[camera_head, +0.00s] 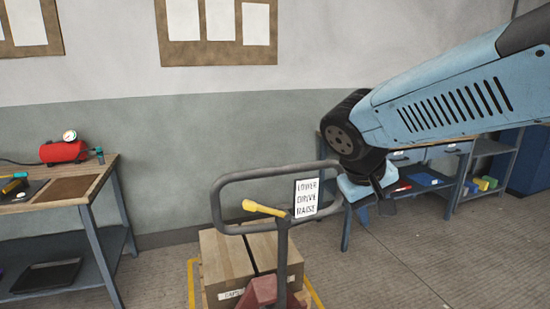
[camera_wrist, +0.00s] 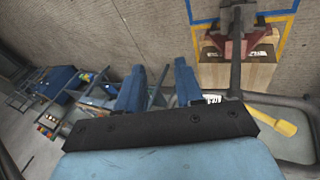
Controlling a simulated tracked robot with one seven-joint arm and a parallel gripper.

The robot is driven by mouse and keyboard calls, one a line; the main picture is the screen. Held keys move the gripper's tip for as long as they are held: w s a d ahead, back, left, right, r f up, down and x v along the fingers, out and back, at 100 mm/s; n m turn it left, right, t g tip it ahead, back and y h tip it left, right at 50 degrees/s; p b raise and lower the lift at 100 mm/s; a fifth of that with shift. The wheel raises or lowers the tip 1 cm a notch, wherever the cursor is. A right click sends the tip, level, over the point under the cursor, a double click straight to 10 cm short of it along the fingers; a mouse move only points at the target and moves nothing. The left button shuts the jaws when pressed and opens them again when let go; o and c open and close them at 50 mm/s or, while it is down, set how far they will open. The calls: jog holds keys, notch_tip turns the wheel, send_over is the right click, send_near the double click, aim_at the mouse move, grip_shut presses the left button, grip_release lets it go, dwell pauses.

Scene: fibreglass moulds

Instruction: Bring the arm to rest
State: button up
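My light blue arm (camera_head: 450,95) reaches in from the upper right in the head view and bends down at a dark wrist joint. My gripper (camera_wrist: 158,82) shows in the wrist view as two blue fingers standing well apart, with nothing held between them. In the head view the hand hangs below the wrist joint, close to the right end of a pallet truck's handle (camera_head: 219,203). I cannot tell whether they touch. The fingertips are hard to make out in that view.
The pallet truck carries cardboard boxes (camera_head: 222,262) and has a yellow lever (camera_head: 263,208) and a sign (camera_head: 306,198). A workbench (camera_head: 105,180) with a red compressor (camera_head: 64,151) stands left. Another bench and shelves (camera_head: 487,148) stand right. Floor (camera_head: 420,255) at lower right is clear.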

jog(key=s+d+r+m+t+y, duration=0.2)
jog(key=s+d+r+y, duration=0.1)
jog(key=s+d+y, duration=0.1)
jog(key=shift+s+d, duration=0.2)
jog(key=shift+s, duration=0.7)
